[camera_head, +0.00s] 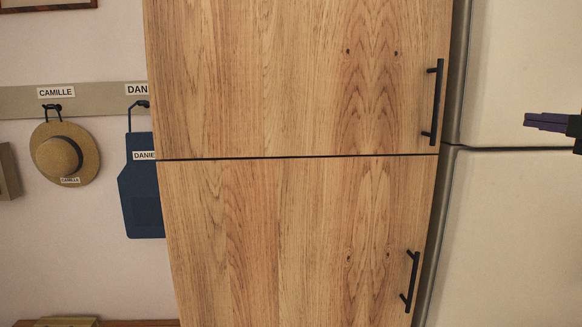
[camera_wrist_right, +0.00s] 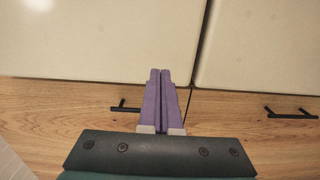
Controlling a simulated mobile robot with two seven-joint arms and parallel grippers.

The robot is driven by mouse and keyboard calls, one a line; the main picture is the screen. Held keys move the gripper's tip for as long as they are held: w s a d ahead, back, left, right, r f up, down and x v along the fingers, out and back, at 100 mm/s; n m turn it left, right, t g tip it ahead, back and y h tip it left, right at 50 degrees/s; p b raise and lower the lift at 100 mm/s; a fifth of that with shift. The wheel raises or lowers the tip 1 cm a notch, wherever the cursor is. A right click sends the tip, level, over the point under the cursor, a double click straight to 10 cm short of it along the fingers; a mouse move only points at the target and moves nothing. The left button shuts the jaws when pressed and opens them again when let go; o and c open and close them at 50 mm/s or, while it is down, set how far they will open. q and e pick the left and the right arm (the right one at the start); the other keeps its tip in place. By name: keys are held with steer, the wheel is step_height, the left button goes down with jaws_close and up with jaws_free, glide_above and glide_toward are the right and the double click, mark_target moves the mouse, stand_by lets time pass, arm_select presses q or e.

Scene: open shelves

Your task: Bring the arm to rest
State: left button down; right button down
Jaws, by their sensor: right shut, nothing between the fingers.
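My right gripper (camera_head: 530,121) is at the right edge of the head view, in front of the pale fridge-like panels (camera_head: 525,60). It also shows in the right wrist view (camera_wrist_right: 160,72), where its two purple fingers lie together with nothing between them. The rest of my right arm is mostly out of the head view. My left gripper is in neither view.
A tall wooden cabinet has an upper door (camera_head: 270,75) and a lower door (camera_head: 290,240), with black bar handles (camera_head: 438,100) standing out. Left of it, a straw hat (camera_head: 65,153) and a blue apron (camera_head: 141,190) hang from a rail (camera_head: 100,97).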

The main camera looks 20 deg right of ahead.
steer(key=s+a+f+m+g, duration=0.1)
steer(key=a+f+m+g, duration=0.1)
steer(key=a+f, duration=0.4)
steer(key=a+f+m+g, duration=0.1)
steer(key=a+f+m, duration=0.15)
steer(key=f, duration=0.55)
steer(key=s+a+f+m+g+y, duration=0.1)
steer(key=s+a+f+m+g, duration=0.1)
steer(key=s+a+f, duration=0.35)
steer(key=s+a+f+m+g+y, duration=0.1)
steer(key=s+a+f+g, duration=0.15)
steer(key=a, duration=0.55)
steer(key=s+a+f+m+g+y, duration=0.1)
steer(key=s+a+f+m+g, duration=0.1)
steer(key=s+a+f, duration=0.3)
steer(key=s+a+r+m+g+y, duration=0.3)
steer(key=s+a+g, duration=0.1)
steer(key=s+a, duration=0.85)
step_height(320, 180, up, 17)
steer(key=w+p, duration=0.1)
steer(key=p, duration=1.7)
steer(key=shift+w+a+r, duration=0.2)
steer(key=shift+w+a, duration=0.15)
steer(key=shift+a, duration=0.1)
